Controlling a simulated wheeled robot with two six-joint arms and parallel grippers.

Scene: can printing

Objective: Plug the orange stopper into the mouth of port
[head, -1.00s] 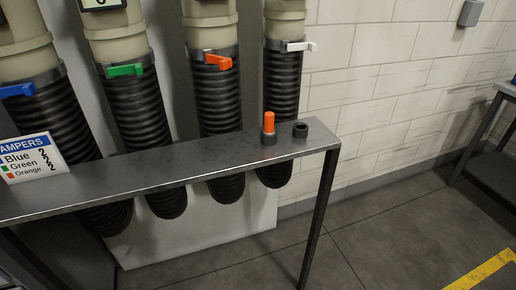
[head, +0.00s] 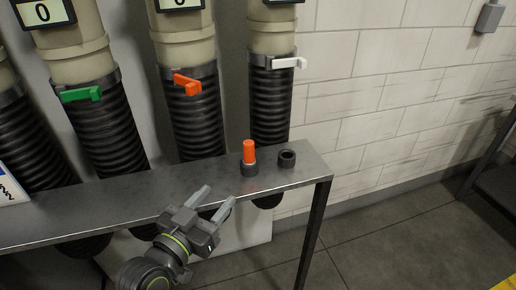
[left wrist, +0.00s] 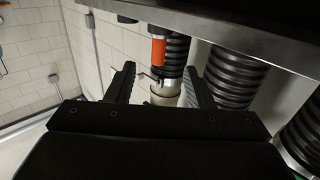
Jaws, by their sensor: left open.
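The orange stopper (head: 249,150) stands upright in a dark grey round base (head: 249,170) on the metal shelf (head: 130,198), near its right end. An open dark ring (head: 287,158) sits just right of it; its hollow top is empty, and it may be the port. My left gripper (head: 214,202) is open and empty at the shelf's front edge, in front and to the left of the stopper. In the left wrist view the orange stopper (left wrist: 157,50) shows upside down beyond the fingers (left wrist: 160,78), roughly between them. My right gripper is not in view.
Ribbed black hoses with green (head: 82,95), orange (head: 187,84) and white (head: 289,63) levers hang behind the shelf. A sign (head: 10,187) stands at the left. A white brick wall is behind, and open floor lies to the right.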

